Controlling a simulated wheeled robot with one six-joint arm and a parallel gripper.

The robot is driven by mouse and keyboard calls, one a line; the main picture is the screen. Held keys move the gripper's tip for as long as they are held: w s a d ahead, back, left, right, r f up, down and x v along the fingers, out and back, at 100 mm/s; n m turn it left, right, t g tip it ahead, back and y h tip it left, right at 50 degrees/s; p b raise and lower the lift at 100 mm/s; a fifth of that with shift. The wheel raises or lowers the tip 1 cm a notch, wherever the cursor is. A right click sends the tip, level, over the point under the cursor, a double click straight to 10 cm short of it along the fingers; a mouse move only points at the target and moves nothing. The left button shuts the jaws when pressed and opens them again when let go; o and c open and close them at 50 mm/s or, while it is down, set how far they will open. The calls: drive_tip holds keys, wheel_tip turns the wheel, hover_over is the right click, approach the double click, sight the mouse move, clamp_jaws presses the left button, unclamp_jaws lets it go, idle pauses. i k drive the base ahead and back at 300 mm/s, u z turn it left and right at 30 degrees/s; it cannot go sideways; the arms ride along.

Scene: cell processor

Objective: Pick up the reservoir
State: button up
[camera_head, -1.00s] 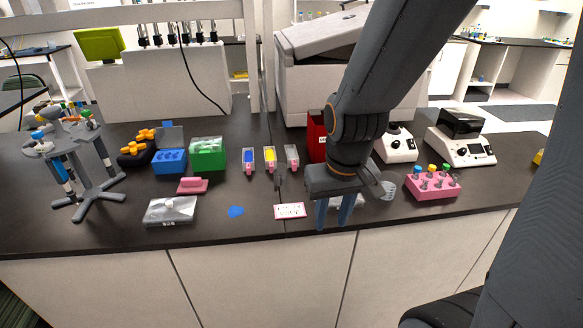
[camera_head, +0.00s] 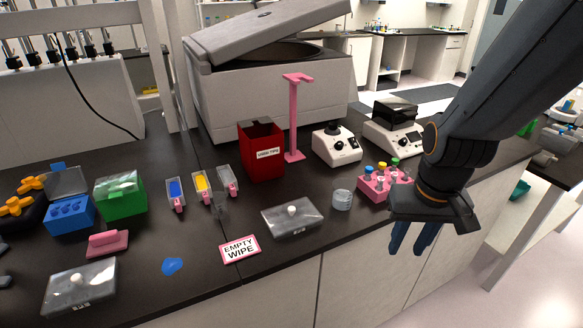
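No thing is labelled as the reservoir. Narrow clear troughs, one with blue (camera_head: 176,190), one with yellow (camera_head: 202,185) and one that looks empty (camera_head: 227,180), stand in a row at mid-bench. Two clear boxes with white-knobbed lids lie nearer the front edge, one at centre (camera_head: 285,222) and one at front left (camera_head: 65,298). I cannot tell which of these is the reservoir. My gripper (camera_head: 413,238) points down at the right, past the bench's front edge, apart from all of them. Its blue fingers are spread, with nothing visible between them.
A pink tube rack (camera_head: 366,190) stands close left of my gripper, beside a small clear dish (camera_head: 342,199). Behind are a red tips bin (camera_head: 250,160), a tall pink stand (camera_head: 292,125) and white devices (camera_head: 325,155). An "EMPTY WIPE" card (camera_head: 240,252) lies near the front edge.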

sight(228, 181)
drive_tip(key=z, duration=0.65)
drive_tip(key=k, duration=1.1)
drive_tip(key=u, duration=1.25)
drive_tip(key=i, duration=1)
drive_tip(key=u, duration=0.05)
